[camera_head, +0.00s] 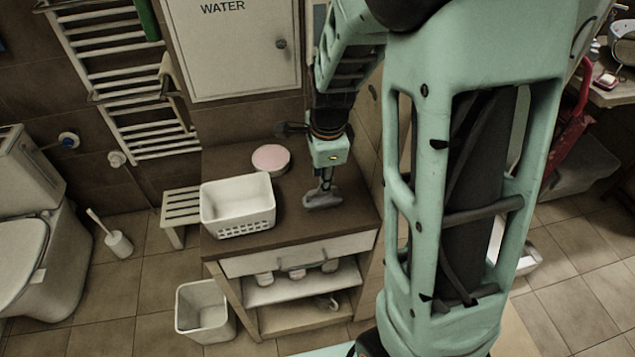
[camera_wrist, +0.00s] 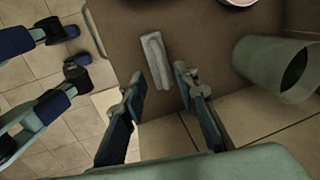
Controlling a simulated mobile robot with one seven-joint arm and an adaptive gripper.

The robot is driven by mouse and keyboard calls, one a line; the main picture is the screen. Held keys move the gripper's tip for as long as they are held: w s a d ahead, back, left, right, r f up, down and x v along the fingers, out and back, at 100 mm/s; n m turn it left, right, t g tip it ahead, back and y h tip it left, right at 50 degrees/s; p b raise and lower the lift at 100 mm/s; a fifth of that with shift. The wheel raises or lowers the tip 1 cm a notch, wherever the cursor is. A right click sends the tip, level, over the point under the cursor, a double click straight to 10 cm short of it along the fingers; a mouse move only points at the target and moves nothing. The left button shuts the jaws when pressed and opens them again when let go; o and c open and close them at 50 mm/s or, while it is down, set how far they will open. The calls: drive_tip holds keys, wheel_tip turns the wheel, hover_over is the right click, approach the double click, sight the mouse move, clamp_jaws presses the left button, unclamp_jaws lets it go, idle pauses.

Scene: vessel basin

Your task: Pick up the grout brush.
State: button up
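The grout brush is a pale grey, elongated piece lying on the brown countertop. In the wrist view the brush (camera_wrist: 156,61) lies ahead of and between the fingertips, slightly nearer the left finger. My gripper (camera_wrist: 160,82) is open, with a wide gap between its fingers and nothing held. In the head view the gripper (camera_head: 325,181) points down over the right part of the countertop, right above the brush (camera_head: 322,201). Its fingers partly hide the brush there. I cannot tell the exact height left between them.
A white basket (camera_head: 238,208) stands left of the brush on the cabinet top (camera_head: 290,225). A round pink-topped container (camera_head: 270,157) sits behind it. A white water panel (camera_head: 232,45) is on the wall behind.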

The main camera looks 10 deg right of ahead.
sight(322, 197)
drive_tip(key=shift+w+d+f, duration=0.1)
drive_tip(key=shift+w+f, duration=0.1)
drive_tip(key=shift+f, duration=0.7)
drive_tip(key=shift+w+a+f, duration=0.1)
drive_tip(key=shift+w+f, duration=0.15)
drive_tip(key=shift+f, duration=0.65)
drive_tip(key=shift+w+d+f, duration=0.1)
drive_tip(key=shift+w+f, duration=0.1)
drive_tip(key=shift+f, duration=0.7)
clamp_jaws()
